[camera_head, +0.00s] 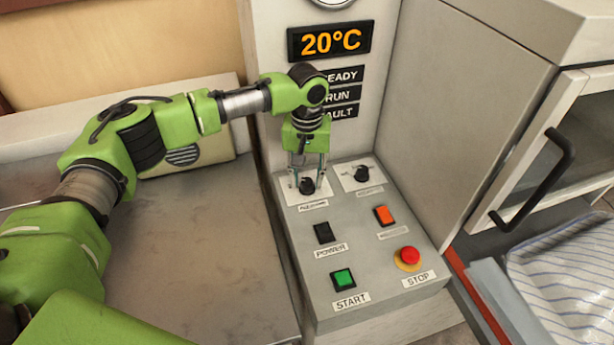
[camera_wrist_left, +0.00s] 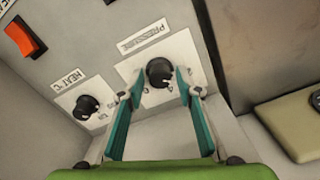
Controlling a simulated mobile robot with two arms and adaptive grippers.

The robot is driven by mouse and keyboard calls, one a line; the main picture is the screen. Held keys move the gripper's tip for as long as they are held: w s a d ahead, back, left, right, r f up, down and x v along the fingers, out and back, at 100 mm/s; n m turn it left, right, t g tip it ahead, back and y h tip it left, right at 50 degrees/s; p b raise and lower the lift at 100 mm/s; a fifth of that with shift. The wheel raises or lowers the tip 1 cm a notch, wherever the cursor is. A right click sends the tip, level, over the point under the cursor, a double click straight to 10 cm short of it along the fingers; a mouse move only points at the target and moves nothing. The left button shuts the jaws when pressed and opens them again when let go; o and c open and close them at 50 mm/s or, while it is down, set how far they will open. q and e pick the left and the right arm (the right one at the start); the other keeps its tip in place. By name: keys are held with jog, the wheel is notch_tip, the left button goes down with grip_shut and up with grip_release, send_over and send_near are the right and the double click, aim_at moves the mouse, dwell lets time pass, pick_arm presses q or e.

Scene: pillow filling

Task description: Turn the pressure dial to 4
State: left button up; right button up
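The pressure dial (camera_head: 307,186) is a black knob on a white plate at the back left of the control panel. In the left wrist view the same dial (camera_wrist_left: 159,72) sits beside its PRESSURE label, with a pale pointer mark toward the lower right; the number it points at is unreadable. My left gripper (camera_head: 307,172) points down at the dial. Its two teal fingers (camera_wrist_left: 160,80) are apart, with the dial between or just beyond their tips. The right finger lies close to the knob; I cannot tell whether it touches. My right gripper is out of view.
The heat dial (camera_head: 361,173) is close beside the pressure dial. The panel also carries a black power switch (camera_head: 324,233), an orange switch (camera_head: 384,215), a green start button (camera_head: 343,280) and a red stop button (camera_head: 410,257). A display (camera_head: 330,41) reads 20°C.

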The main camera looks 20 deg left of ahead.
pick_arm(q)
grip_shut()
